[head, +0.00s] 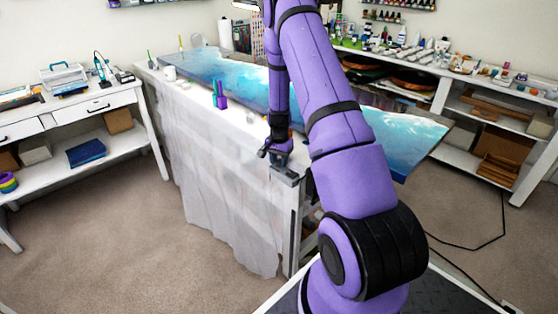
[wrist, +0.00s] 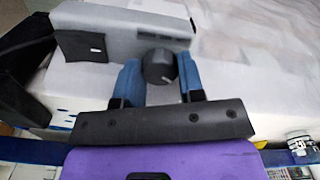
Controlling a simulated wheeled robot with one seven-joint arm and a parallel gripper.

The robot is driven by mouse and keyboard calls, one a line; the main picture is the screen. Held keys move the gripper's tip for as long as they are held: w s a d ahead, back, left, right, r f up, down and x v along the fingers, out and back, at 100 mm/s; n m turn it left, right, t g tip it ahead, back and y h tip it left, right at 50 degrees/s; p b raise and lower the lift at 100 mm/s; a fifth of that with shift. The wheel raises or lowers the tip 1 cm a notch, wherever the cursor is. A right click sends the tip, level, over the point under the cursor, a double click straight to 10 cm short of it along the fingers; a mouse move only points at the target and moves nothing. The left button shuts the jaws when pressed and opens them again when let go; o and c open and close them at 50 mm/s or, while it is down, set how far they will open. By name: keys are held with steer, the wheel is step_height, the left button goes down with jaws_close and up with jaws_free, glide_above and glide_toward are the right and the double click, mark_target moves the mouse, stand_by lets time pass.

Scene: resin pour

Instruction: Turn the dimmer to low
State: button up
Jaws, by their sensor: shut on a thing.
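The dimmer is a grey box (wrist: 118,28) with a round dark knob (wrist: 158,66) on its face, in the wrist view. In the head view, the grey box (head: 284,178) sits at the near corner of the cloth-covered table (head: 200,105). My gripper (wrist: 160,78) has one blue finger on each side of the knob and is shut on it. In the head view, my gripper (head: 278,150) is small and dark, right at the box. The knob is hidden there, and I cannot read its setting.
A blue and white resin slab (head: 225,72) lies along the table. A purple and green item (head: 219,95) and a white cup (head: 169,73) stand near its edge. White shelving units stand left and right. Carpet (head: 110,215) on the left is clear; a black cable (head: 470,248) lies right.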

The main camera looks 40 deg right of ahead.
mark_target(278, 161)
steer(key=o, duration=0.9)
steer(key=m, duration=0.6)
step_height(278, 161, up, 12)
steer(key=f, duration=0.1)
steer(key=shift+s+a+r+n+t+y, duration=0.1)
steer(key=shift+s+a+r+n+t, duration=0.55)
steer(key=shift+a+r, duration=1.95)
steer(key=shift+s+a+r+n+y, duration=0.1)
steer(key=shift+s+a+r+n, duration=0.65)
steer(key=shift+a+r+n, duration=1.85)
steer(key=shift+s+a+r+n+t+y, duration=0.1)
steer(key=shift+s+a+r+t, duration=0.9)
steer(key=shift+r, duration=2.85)
steer(key=shift+w+a+g, duration=0.3)
steer(key=shift+a+g, duration=0.1)
steer(key=shift+g, duration=0.25)
